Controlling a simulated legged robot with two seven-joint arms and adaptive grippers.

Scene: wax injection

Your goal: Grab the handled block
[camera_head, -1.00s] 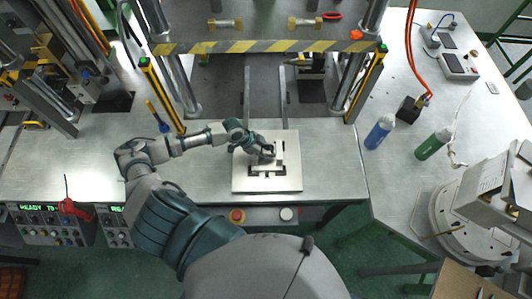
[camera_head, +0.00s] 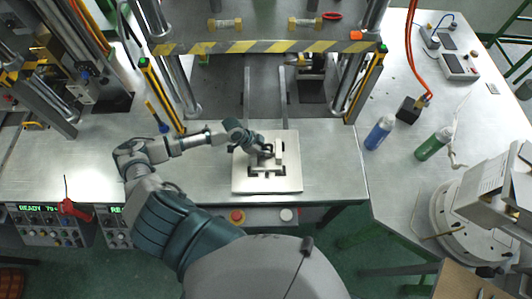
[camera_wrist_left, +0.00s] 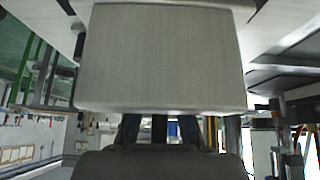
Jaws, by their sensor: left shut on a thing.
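A square, light metal plate (camera_head: 240,181) lies on the bench near its front edge in the head view. The handled block (camera_head: 278,158) is at its middle, with pale upright parts and dark slots around it. My left gripper (camera_head: 266,152) comes in from the left and is shut on the block's handle, its fingers partly merging with the handle. In the left wrist view a broad grey block face (camera_wrist_left: 165,55) fills the upper middle, and the fingertips are not clear. My right gripper does not show.
Two rails (camera_head: 283,92) run back from the plate under a striped press beam (camera_head: 265,47). A blue bottle (camera_head: 379,132) and a green bottle (camera_head: 432,145) stand to the right. The bench (camera_head: 335,165) is clear on either side of the plate.

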